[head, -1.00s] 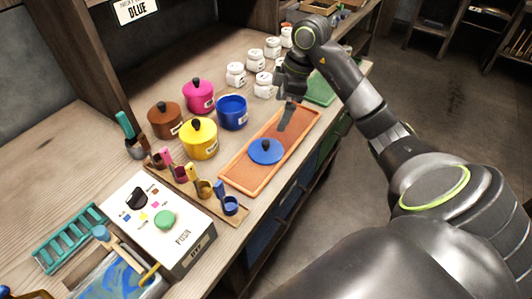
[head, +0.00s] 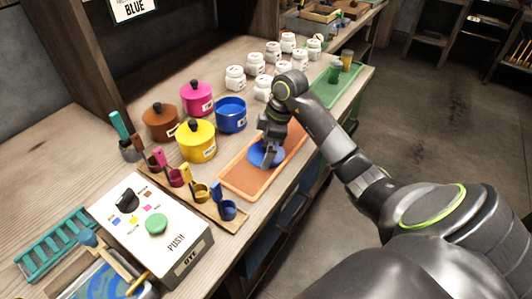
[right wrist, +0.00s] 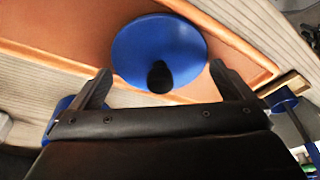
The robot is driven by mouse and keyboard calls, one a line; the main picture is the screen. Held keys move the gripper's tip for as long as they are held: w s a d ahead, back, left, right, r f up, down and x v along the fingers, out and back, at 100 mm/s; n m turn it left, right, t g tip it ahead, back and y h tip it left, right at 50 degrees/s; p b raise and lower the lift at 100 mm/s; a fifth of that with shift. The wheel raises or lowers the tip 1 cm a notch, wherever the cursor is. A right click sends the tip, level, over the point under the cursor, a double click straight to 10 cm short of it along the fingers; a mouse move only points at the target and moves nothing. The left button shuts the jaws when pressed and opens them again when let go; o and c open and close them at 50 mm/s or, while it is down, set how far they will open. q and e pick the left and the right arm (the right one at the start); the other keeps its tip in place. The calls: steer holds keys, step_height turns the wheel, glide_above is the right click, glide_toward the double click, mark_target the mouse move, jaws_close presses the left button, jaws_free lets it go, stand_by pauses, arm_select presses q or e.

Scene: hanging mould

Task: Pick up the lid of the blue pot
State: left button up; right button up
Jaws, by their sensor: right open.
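The blue lid (head: 258,158) lies flat on the orange tray (head: 236,184), partly hidden by my right gripper in the head view. In the right wrist view the lid (right wrist: 150,42) shows its black knob toward me, just ahead of the gap between the fingers. My right gripper (head: 268,158) is open and empty, right over the lid; in the right wrist view its fingers (right wrist: 160,82) stand apart on either side of the knob. The blue pot (head: 231,115) stands uncovered behind the tray. My left gripper is not in view.
Yellow (head: 197,143), brown (head: 160,123) and pink (head: 197,99) lidded pots stand left of the blue pot. Measuring scoops (head: 200,192) and a control box (head: 150,225) are in front. White jars (head: 236,78) and a green tray (head: 340,88) are farther back.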

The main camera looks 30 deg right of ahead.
steer(key=shift+a+f, duration=0.1)
steer(key=shift+f, duration=0.3)
steer(key=shift+c, duration=0.3)
steer(key=c, duration=0.6)
steer(key=shift+o, duration=0.2)
steer(key=shift+r, duration=0.15)
